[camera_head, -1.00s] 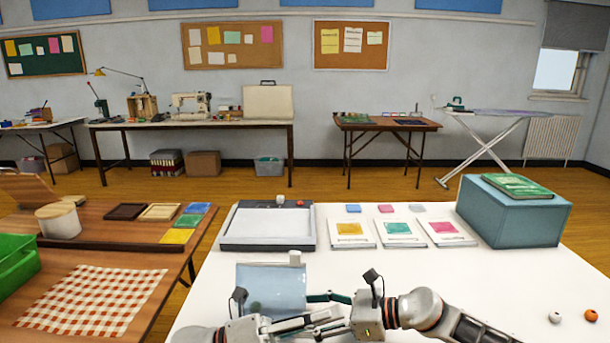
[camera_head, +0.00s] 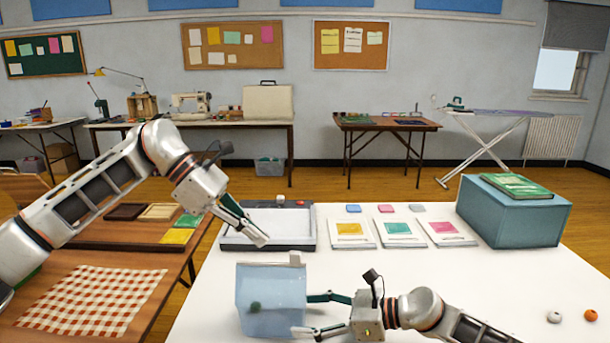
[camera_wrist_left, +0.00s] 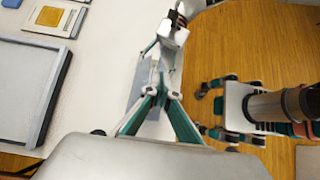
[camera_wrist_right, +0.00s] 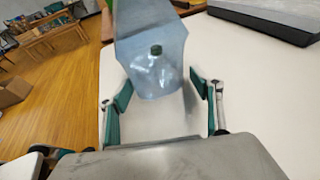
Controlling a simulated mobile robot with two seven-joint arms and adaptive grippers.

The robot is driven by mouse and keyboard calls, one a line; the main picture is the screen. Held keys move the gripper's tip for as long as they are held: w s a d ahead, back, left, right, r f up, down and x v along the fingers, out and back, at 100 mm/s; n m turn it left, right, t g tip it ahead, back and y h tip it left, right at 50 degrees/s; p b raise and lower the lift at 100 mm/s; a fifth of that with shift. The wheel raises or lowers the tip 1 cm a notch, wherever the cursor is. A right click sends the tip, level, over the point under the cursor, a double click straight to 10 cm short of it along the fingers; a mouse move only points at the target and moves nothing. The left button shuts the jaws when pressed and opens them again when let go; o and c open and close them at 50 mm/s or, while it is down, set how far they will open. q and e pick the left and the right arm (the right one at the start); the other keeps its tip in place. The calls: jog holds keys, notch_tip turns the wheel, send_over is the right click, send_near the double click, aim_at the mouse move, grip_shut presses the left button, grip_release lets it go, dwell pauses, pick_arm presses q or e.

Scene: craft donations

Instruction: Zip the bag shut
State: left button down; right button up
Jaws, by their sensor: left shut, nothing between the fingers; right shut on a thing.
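The bag (camera_head: 270,285) is a translucent pale-blue pouch standing on the white table. A dark green round spot shows low on its front, and a small pale piece (camera_head: 295,258) sits at its top right corner. I cannot tell whether the zip is closed. My left gripper (camera_head: 264,241) is shut and empty, above and behind the bag's top. The bag is partly hidden behind its fingers in the left wrist view.
A grey-rimmed tray (camera_head: 228,243) lies behind the bag. Several cards with coloured squares (camera_head: 352,243) lie right of it. A blue box (camera_head: 510,225) with a green book stands at the back right. Two beads (camera_head: 590,315) lie at the right. The table's middle right is clear.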

pick_arm(q)
jog(key=shift+y, duration=0.4)
jog(key=shift+w+d+f, duration=0.25)
jog(key=shift+d+f, duration=0.4)
jog(key=shift+f, duration=0.35)
jog(key=shift+w+d+f, duration=0.2)
jog(key=shift+d+f, duration=0.45)
jog(key=shift+f, duration=0.35)
jog(key=shift+d+f, duration=0.15)
jog(key=shift+d, duration=0.05)
jog(key=shift+d, duration=0.1)
dwell(0.5)
jog(key=shift+d, duration=0.3)
notch_tip(320, 180, up, 7)
jog(key=a, duration=0.1)
dwell(0.9)
